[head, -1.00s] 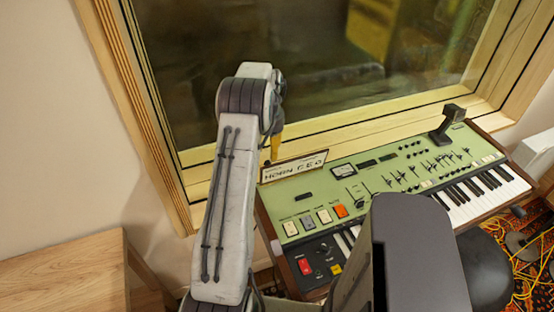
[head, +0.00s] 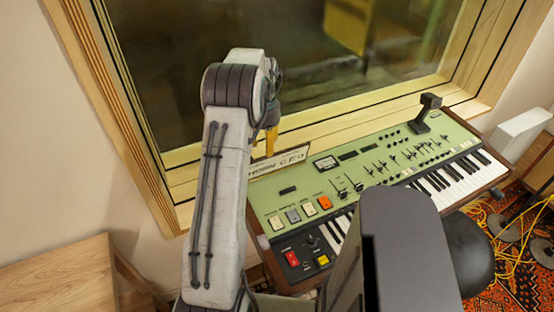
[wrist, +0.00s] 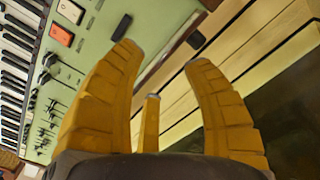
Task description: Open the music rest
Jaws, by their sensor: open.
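A thin lettered panel (head: 282,160) stands along the back edge of the green-topped keyboard (head: 345,172) in the head view. It looks like the music rest, and its left part is partly hidden by my arm. My gripper (head: 270,152) has its yellow fingers pointing down at the panel, close to it; contact cannot be told. In the wrist view my gripper (wrist: 162,54) is open with nothing between its fingers. The keyboard's back edge (wrist: 180,57) runs between the fingertips, with the green top (wrist: 135,20) to the left. The lettered face does not show clearly there.
The wooden window frame (head: 340,125) and glass (head: 240,60) stand close behind the keyboard. A wooden table (head: 60,280) is at lower left. A black post (head: 427,112) rises at the keyboard's back right. A dark round stool (head: 469,258) and yellow cables (head: 512,258) are at right.

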